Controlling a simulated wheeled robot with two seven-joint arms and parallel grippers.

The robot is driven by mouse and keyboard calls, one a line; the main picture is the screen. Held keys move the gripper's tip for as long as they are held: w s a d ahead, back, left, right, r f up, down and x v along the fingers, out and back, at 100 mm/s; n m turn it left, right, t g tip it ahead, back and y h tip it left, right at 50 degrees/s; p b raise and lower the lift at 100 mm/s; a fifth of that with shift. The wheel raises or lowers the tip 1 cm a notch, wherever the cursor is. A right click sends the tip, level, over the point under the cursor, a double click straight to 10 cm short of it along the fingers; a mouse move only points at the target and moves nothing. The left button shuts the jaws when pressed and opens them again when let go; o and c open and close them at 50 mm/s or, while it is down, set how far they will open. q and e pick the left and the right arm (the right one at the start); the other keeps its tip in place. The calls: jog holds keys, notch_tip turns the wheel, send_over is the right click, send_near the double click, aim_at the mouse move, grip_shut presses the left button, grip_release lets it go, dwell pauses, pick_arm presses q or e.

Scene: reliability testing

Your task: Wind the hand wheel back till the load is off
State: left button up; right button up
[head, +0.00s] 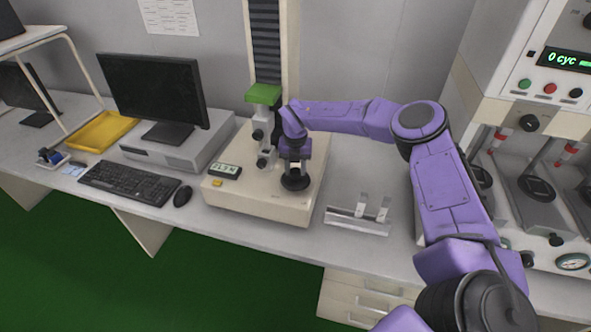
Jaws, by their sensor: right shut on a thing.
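The test stand (255,200) is a cream base on the bench with a tall column and dark bellows (267,45) behind. A dark round hand wheel (296,182) sits on top of the base at its right. My right gripper (295,166) comes down onto the wheel from above and is shut on it; its fingertips are small and partly hidden. Metal grips (262,150) stand left of the gripper, under a green block (263,93). A small display (225,171) on the base is too small to read surely. My left gripper is out of view.
A metal holder (358,220) with two upright pieces lies right of the stand. A mouse (183,196), keyboard (129,183), monitor (153,88) and yellow tray (101,131) are to the left. A machine (540,130) with a green "0 cyc" display stands at the right.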

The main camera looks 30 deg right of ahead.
jog(key=shift+f+n+b, duration=0.2)
jog(key=shift+n+b, duration=0.4)
jog(key=shift+n, duration=0.2)
jog(key=n+b, duration=0.1)
jog(key=n, duration=0.1)
jog(key=shift+n, duration=0.3)
jog(key=n+b, duration=0.1)
jog(key=n, duration=0.3)
jog(key=shift+r+n+b, duration=0.15)
jog(key=shift+n+b, duration=0.15)
jog(key=shift+b, duration=0.05)
jog(key=o, duration=1.1)
jog(key=shift+w, duration=0.1)
jog(key=shift+c, duration=0.2)
